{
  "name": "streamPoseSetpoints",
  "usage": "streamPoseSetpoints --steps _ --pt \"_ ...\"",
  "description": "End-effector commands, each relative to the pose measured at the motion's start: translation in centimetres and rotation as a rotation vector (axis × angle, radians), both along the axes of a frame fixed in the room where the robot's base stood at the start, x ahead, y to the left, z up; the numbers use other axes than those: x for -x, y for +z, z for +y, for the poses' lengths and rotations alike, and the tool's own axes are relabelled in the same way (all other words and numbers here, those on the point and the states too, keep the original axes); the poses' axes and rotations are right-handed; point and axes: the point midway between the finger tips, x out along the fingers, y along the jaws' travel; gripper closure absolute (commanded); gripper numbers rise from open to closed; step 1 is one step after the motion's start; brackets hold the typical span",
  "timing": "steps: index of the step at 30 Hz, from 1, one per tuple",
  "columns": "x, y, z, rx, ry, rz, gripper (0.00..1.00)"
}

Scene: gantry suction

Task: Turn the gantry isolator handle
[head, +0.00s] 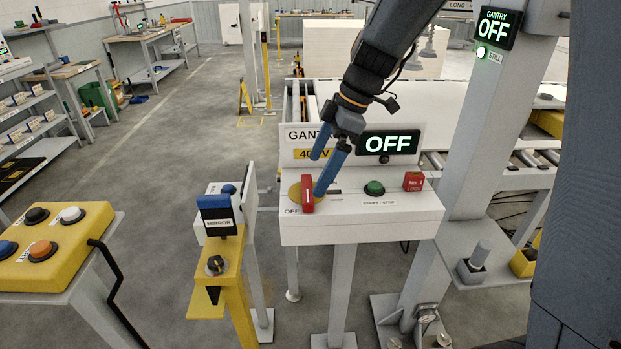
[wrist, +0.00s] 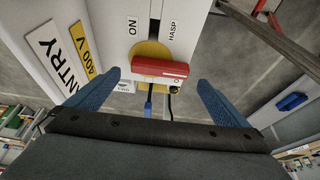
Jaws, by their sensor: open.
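The gantry isolator handle (head: 307,194) is a red bar on a yellow round plate (head: 294,191), on the white control box (head: 360,227) in the middle of the head view. In the head view it lies near the OFF label. The handle also shows in the wrist view (wrist: 160,68), lying across the picture, with the ON label beyond it. My gripper (head: 320,175) has blue fingers and is open above the handle. In the wrist view my gripper (wrist: 160,85) has one finger on each side of the handle, with gaps at both ends.
A lit OFF display (head: 388,143) stands behind. A yellow button panel (head: 55,240) stands farther left.

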Motion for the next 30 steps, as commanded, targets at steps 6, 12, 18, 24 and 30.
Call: streamPoseSetpoints --steps 6,12,18,24,30 --pt "0.1 -3.1 1.3 0.001 0.002 0.004 0.0" --pt "0.0 -4.7 2.0 0.001 0.0 0.001 0.0" --pt "-0.1 -5.1 2.1 0.001 0.0 0.0 0.0" --pt "-0.1 -5.1 2.1 0.001 0.0 0.0 0.1" --pt "-0.1 -5.1 2.1 0.001 -0.001 0.0 0.44"
